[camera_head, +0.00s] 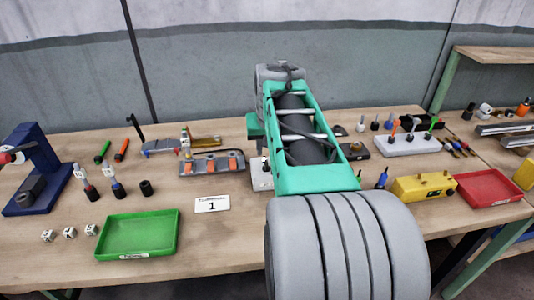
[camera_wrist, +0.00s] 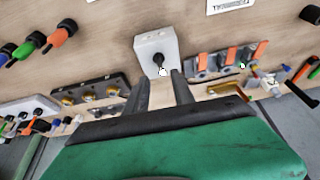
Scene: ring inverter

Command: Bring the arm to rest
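My gripper (camera_wrist: 160,80) shows in the wrist view with its two dark fingers apart and nothing held between them. A white block (camera_wrist: 157,44) with a dark peg on its face lies just beyond the fingertips. I cannot tell how far the tips are from it. In the head view my green and grey arm stretches out over the middle of the bench and hides the gripper. The white block (camera_head: 261,174) shows there partly, at the arm's left side.
The wooden bench (camera_head: 60,262) carries a green tray (camera_head: 125,252), a grey fixture with orange parts (camera_head: 211,164), a blue stand (camera_head: 40,150), a yellow block (camera_head: 424,187) and a red tray (camera_head: 490,188). A grey wall stands behind. Bare wood shows left of my arm.

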